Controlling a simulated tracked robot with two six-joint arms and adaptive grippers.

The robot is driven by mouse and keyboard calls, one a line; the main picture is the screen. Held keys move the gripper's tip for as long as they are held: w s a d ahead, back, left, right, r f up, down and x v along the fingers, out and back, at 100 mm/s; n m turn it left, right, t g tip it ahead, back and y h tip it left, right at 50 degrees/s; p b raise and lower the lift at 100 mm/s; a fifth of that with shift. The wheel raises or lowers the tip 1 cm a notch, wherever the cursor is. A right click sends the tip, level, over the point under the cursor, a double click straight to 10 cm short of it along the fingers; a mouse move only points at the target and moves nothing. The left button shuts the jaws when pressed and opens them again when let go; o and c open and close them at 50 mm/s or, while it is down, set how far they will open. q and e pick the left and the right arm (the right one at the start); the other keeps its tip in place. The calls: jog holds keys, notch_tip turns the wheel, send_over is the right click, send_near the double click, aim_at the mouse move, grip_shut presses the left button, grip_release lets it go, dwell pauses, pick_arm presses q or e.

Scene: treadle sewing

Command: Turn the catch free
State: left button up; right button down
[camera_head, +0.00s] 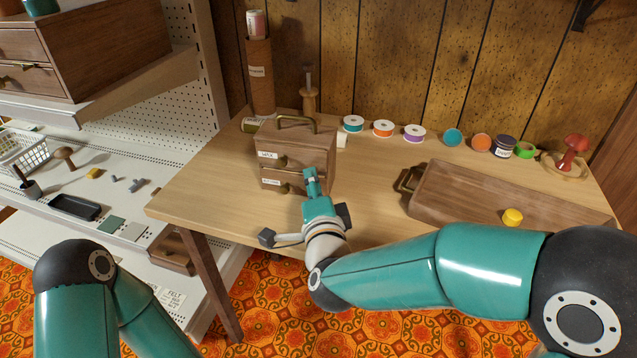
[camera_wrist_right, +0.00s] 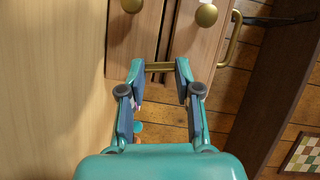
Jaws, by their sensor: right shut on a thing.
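A small wooden box with two labelled drawers (camera_head: 297,152) stands on the table, a brass handle on its top. My right gripper (camera_head: 311,175) is at the right side of its front. In the right wrist view the brass catch (camera_wrist_right: 159,67) is a short bar lying across the seam between the two drawer fronts. My right gripper (camera_wrist_right: 160,72) is shut on this catch, one finger at each end. The drawer knobs (camera_wrist_right: 207,15) are just beyond the fingers. In the head view the gripper hides the catch. My left arm shows at lower left, but its gripper is out of view.
Several thread spools (camera_head: 383,129) stand in a row along the back of the table (camera_head: 205,185). A cardboard tube (camera_head: 260,75) stands behind the small box. White shelving (camera_head: 110,215) is at left.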

jog(key=shift+a+n+g+p, duration=0.1)
jog(key=shift+n+g+p, duration=0.2)
jog(key=shift+n, duration=0.1)
jog(key=n+g+h+p, duration=0.1)
jog(key=n+p, duration=0.2)
jog(key=p, duration=0.2)
jog(key=n+g+h+p, duration=0.1)
jog(key=n+h+p, duration=0.1)
jog(key=p, duration=0.3)
jog(key=n+g+h+p, duration=0.1)
jog(key=n+p, duration=0.3)
jog(key=p, duration=0.2)
jog(key=shift+s+a+r, duration=0.1)
jog(key=shift+a+r, duration=0.1)
jog(key=shift+r, duration=0.1)
jog(key=shift+f+n+h+p, duration=0.15)
jog(key=shift+n+h+p, duration=0.4)
jog(key=shift+p, duration=0.4)
jog(key=shift+f+n+p, duration=0.15)
jog(key=shift+n+p, duration=0.1)
jog(key=shift+p, duration=0.1)
jog(key=c, duration=1.1)
grip_release()
jog(key=o, duration=0.3)
jog(key=shift+r, duration=0.25)
